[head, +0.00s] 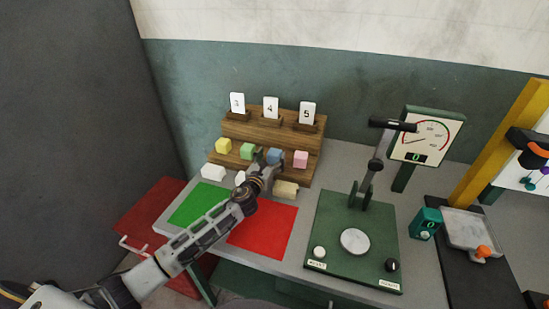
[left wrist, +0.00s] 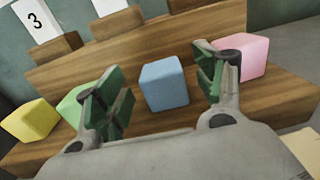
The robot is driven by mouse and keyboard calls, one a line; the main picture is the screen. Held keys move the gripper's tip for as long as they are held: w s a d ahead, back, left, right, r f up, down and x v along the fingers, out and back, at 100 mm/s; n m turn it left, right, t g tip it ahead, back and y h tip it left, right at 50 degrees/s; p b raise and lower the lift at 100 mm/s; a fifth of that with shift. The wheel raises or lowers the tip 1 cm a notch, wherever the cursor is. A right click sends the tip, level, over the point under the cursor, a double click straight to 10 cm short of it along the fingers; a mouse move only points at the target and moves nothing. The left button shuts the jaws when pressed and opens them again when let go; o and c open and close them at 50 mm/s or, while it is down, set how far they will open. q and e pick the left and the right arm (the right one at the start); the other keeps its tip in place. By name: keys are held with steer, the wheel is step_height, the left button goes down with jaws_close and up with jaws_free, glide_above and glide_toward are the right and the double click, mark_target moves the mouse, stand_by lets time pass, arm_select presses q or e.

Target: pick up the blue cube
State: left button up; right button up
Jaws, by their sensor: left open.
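The blue cube (head: 274,155) sits on a wooden step of the rack, between the green cube and the pink cube. In the left wrist view the blue cube (left wrist: 163,84) stands between the two open fingers of my left gripper (left wrist: 160,90), with a gap on each side. In the head view my left gripper (head: 263,163) is right at the front of the blue cube and hides part of it. My right gripper is not in view.
The green cube (head: 247,151) and yellow cube (head: 223,145) lie left, the pink cube (head: 300,159) right. The pink cube shows close beside a finger in the left wrist view. Number cards stand above. A green press (head: 340,260) stands right of the red mat (head: 262,228).

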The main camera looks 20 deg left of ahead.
mark_target(275, 150)
arm_select(q)
steer(key=shift+w+f, duration=0.1)
steer(key=shift+w, duration=0.55)
steer(key=shift+w+d+f, duration=0.1)
steer(key=shift+w, duration=1.45)
steer(key=shift+w+d, duration=0.1)
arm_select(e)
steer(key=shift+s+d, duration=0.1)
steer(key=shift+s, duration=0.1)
arm_select(q)
steer(key=shift+c, duration=0.3)
steer(key=c, duration=0.7)
steer(key=shift+c, duration=1)
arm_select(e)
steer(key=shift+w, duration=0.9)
